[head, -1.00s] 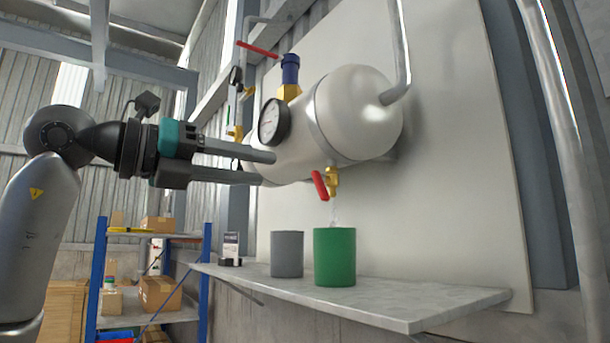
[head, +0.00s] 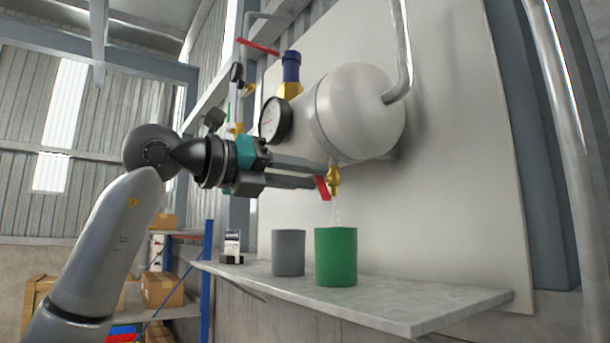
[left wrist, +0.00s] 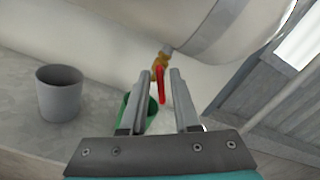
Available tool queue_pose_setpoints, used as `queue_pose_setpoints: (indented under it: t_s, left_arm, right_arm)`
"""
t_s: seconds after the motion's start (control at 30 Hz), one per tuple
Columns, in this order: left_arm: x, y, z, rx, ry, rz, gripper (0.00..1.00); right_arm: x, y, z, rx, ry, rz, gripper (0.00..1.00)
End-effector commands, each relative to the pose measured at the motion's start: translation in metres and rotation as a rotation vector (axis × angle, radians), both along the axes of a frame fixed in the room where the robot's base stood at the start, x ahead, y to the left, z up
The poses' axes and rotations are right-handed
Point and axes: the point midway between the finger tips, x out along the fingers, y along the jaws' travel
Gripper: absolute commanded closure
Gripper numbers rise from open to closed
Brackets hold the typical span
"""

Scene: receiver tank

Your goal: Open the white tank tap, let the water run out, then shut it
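The white tank (head: 362,108) is fixed to a pale panel on the wall. Its brass tap (head: 334,178) hangs below the tank with a red handle (head: 322,188) pointing down. Clear water (head: 334,213) runs from the tap into the green cup (head: 336,257) beneath it. My left gripper (head: 318,176) is at the handle. In the left wrist view the open fingers (left wrist: 160,97) stand on either side of the red handle (left wrist: 162,86), with a gap visible. The fingers partly hide the green cup in that view. My right gripper is in neither view.
A grey cup (head: 288,252) stands left of the green cup on the stone shelf (head: 400,301). A pressure gauge (head: 273,121) and a blue-topped valve (head: 291,68) sit on the tank. The shelf's right part is clear.

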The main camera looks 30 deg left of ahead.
Motion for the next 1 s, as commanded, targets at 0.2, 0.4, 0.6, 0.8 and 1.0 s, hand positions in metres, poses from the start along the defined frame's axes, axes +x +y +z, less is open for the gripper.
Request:
queue_pose_setpoints:
  t_s: [0.2,0.4,0.6,0.8,1.0]
  left_arm:
    - [-0.0003,0.0002,0.0001,0.000,0.000,0.000,0.96]
    - [-0.0005,0.0002,0.0001,0.000,0.000,0.000,1.00]
    - [-0.0005,0.0001,0.0003,0.000,0.000,0.000,1.00]
    - [-0.0006,0.0001,0.0004,-0.007,0.003,0.000,1.00]
    - [-0.0007,0.0002,0.0009,-0.063,0.025,0.000,1.00]
  right_arm:
    - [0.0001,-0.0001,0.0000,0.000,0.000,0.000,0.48]
    - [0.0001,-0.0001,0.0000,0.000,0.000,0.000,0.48]
    - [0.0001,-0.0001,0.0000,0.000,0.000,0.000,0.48]
    - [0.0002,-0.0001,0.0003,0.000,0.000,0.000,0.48]
    - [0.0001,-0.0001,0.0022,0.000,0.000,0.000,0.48]
